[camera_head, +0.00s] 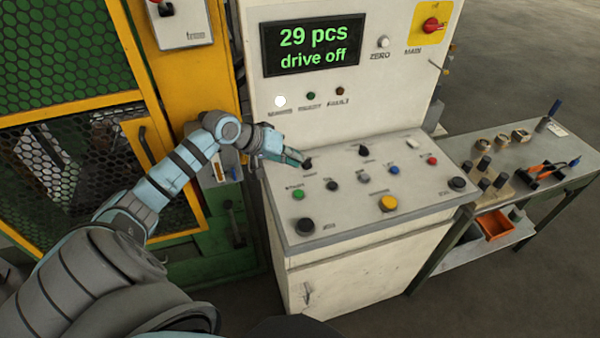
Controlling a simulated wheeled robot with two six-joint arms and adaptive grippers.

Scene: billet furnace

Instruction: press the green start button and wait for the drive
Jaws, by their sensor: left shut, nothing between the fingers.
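The green button (298,194) sits at the left of the sloping control panel (345,215); its label is too small to read surely. My left gripper (297,158) is shut and empty. It reaches in over the panel's upper left edge, beside a black knob (308,163) and above the green button in the picture, apart from that button. The display (313,46) reads "29 pcs" and "drive off" in green letters. My right gripper is not in view.
The panel also bears a yellow button (388,203), a red button (433,161), a blue button (394,170) and several black knobs. A yellow-framed mesh guard (60,150) stands at the left. A side table (545,185) with tools and an orange bin (494,225) stands at the right.

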